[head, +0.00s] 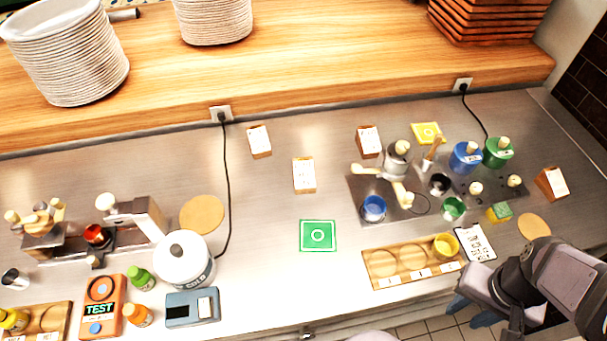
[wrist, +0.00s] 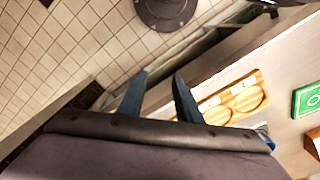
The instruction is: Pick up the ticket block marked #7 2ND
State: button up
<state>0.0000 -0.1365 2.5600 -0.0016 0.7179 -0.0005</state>
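Several wooden ticket blocks with white faces stand on the steel counter in the head view. One is at the back left (head: 259,141), one a little nearer (head: 304,175), one behind the coffee machine (head: 368,141) and one at the far right (head: 552,183). Their print is too small to read, so I cannot tell which is #7 2ND. My gripper (head: 466,313) is at the counter's front edge, low right, away from all of them. In the wrist view my gripper (wrist: 160,82) has its two fingers apart with nothing between them.
A wooden tray (head: 378,270) with round wells and a yellow cup (head: 445,246) lies left of my gripper. A white card (head: 475,243) is close behind it. Blue and green cups and a metal machine stand beyond. A green mat (head: 318,235) lies mid-counter, with clear steel around it.

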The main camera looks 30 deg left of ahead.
dwell(0.3)
jog(key=o, duration=0.8)
jog(key=shift+o, duration=0.2)
jog(key=shift+a, duration=0.1)
